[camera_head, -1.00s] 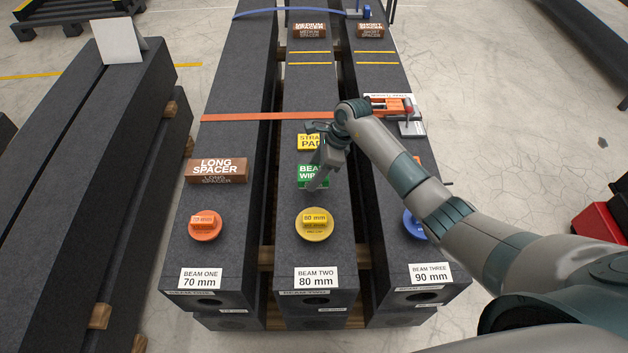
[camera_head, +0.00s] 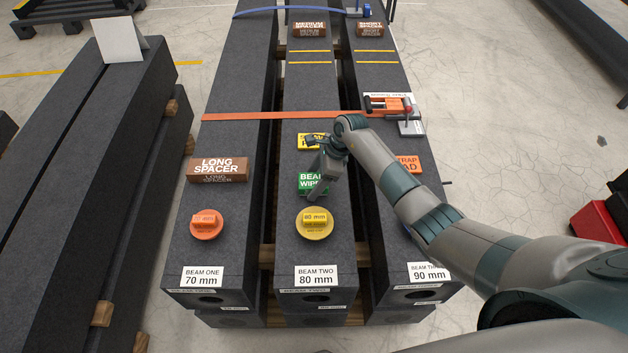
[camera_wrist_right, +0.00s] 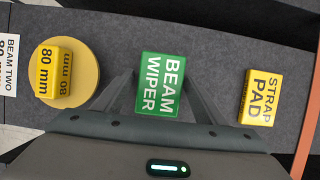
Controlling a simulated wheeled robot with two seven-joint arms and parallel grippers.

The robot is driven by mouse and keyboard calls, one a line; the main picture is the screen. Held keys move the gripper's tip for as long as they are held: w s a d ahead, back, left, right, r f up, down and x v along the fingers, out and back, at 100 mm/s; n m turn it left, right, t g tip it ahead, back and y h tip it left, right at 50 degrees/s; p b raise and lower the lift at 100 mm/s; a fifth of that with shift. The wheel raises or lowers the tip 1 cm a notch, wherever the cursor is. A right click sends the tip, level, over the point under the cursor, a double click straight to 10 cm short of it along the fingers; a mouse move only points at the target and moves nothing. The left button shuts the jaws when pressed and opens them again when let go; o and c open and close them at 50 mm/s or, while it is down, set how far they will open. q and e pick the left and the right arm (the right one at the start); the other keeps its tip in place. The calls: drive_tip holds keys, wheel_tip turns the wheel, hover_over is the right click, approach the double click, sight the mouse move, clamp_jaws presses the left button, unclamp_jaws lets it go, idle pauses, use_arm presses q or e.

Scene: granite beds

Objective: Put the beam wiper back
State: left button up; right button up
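The beam wiper (camera_head: 310,184) is a green block with white lettering, lying on the dark top of beam two (camera_head: 300,262), between the yellow 80 mm disc and a yellow strap pad. In the right wrist view the beam wiper (camera_wrist_right: 160,84) is between the fingers of my right gripper (camera_wrist_right: 161,90), one on each side. My right gripper (camera_head: 321,182) is open at the wiper in the head view and partly covers it. I cannot tell whether the fingers touch it. My left gripper is not in view.
The yellow 80 mm disc (camera_head: 314,227) and the yellow strap pad (camera_wrist_right: 260,97) flank the wiper. The long spacer (camera_head: 217,170) and orange disc (camera_head: 207,228) are on beam one. An orange strap (camera_head: 260,116) crosses the beams. My right arm partly hides beam three.

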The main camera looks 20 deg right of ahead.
drive_tip(key=shift+r, duration=0.15)
drive_tip(key=shift+d+r, duration=0.25)
drive_tip(key=shift+r, duration=0.25)
drive_tip(key=b+v, duration=0.2)
drive_tip(key=v, duration=0.8)
drive_tip(key=shift+r, duration=0.4)
drive_tip(key=shift+s+d, duration=0.15)
drive_tip(key=shift+d, duration=0.05)
